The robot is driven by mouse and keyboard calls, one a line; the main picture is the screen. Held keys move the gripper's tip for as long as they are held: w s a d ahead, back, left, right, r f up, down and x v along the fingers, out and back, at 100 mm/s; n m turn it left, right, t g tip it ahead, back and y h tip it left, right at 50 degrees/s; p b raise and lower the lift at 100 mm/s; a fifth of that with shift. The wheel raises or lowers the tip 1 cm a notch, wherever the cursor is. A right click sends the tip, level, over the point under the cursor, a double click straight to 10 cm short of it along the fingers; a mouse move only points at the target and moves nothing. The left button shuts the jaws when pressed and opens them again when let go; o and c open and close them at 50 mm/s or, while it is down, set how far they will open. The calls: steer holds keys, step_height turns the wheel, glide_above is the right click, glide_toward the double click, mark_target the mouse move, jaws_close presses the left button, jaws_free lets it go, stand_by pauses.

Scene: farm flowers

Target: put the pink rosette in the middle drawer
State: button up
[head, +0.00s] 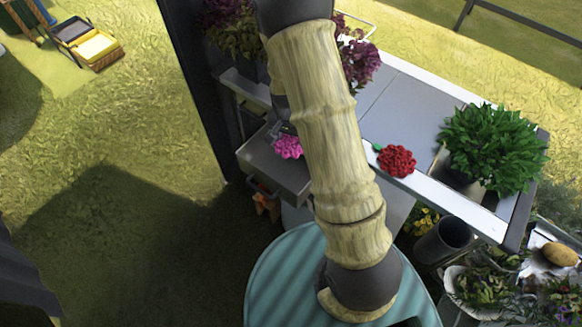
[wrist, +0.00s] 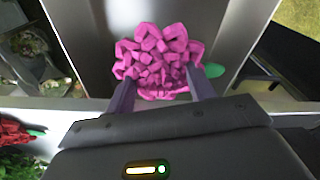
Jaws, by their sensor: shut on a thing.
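The pink rosette (wrist: 158,60) is held between the two fingers of my gripper (wrist: 160,90) in the wrist view, with a bit of green leaf at its right side. In the head view the pink rosette (head: 288,147) shows just left of my arm, over an open grey drawer (head: 268,166) that sticks out from the table's left side. The drawer's metal inside (wrist: 90,30) lies behind the rosette in the wrist view. I cannot tell how high above the drawer's floor the rosette is. My arm hides most of my gripper and part of the drawer in the head view.
A red rosette (head: 396,160) lies on the grey table top (head: 405,115) near its front edge. A green potted plant (head: 492,145) stands at the right end. Purple flowers (head: 235,30) are at the back left. A dark bucket (head: 444,240) sits below the table.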

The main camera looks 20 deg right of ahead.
glide_above(291, 161)
steer(key=shift+s+a+f, duration=0.1)
steer(key=shift+s+f, duration=0.05)
steer(key=shift+f, duration=1.3)
steer(key=shift+s+f, duration=0.15)
steer(key=shift+f, duration=1.3)
steer(key=shift+f+p, duration=0.3)
steer(key=shift+f, duration=1.75)
steer(key=shift+f, duration=0.1)
steer(key=o, duration=1)
steer(key=shift+c, duration=0.2)
steer(key=r, duration=0.8)
steer(key=s+a+r, duration=0.1)
steer(key=r, duration=0.3)
